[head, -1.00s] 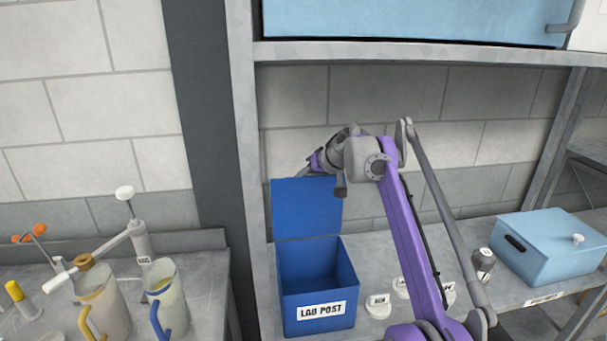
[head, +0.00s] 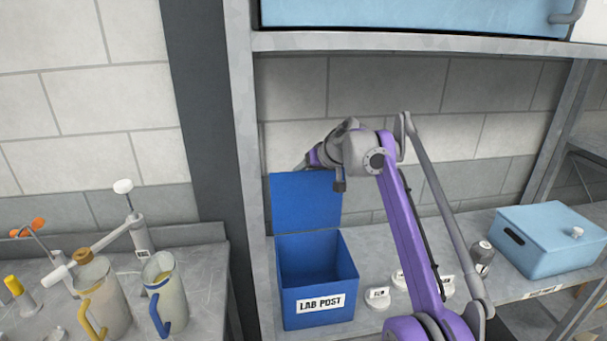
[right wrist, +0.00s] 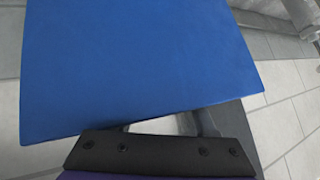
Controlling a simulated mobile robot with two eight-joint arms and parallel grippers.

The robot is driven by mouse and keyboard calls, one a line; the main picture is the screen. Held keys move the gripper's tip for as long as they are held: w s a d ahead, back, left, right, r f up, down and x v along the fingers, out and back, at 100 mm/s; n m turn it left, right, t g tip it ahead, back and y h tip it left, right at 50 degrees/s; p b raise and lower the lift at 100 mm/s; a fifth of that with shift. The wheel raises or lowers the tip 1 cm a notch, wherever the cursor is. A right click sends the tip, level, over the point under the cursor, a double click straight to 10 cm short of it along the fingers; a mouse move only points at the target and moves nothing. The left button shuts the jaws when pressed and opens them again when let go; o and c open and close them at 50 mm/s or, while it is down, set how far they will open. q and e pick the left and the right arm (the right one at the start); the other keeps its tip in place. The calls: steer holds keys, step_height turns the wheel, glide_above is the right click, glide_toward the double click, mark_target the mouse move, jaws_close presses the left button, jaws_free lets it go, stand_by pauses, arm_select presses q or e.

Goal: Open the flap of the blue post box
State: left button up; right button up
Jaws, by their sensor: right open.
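The blue post box (head: 318,308), labelled LAB POST, stands on the lower shelf. Its flap (head: 305,203) stands upright at the back edge, and the box's inside shows open from above. My right gripper (head: 312,160) is at the top edge of the flap; its fingertips are mostly hidden in the head view. In the right wrist view the flap (right wrist: 140,65) fills much of the picture, just beyond a dark gripper part (right wrist: 160,152). The right gripper is open; whether it touches the flap I cannot tell. My left gripper is not in view.
A light blue lidded box (head: 550,240) stands to the right, with a small dark-and-white item (head: 481,257) and small white labelled pieces (head: 377,297) between. An upper shelf (head: 400,43) overhangs. Jugs (head: 165,295) stand on the left bench, beyond the shelf post (head: 245,150).

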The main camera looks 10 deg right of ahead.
steer(key=shift+w+d, duration=0.1)
steer(key=shift+d, duration=0.05)
stand_by(0.4)
steer(key=shift+d+r, duration=0.1)
steer(key=shift+r, duration=0.1)
steer(key=v, duration=1)
steer(key=shift+s, duration=0.3)
steer(key=shift+r, duration=0.15)
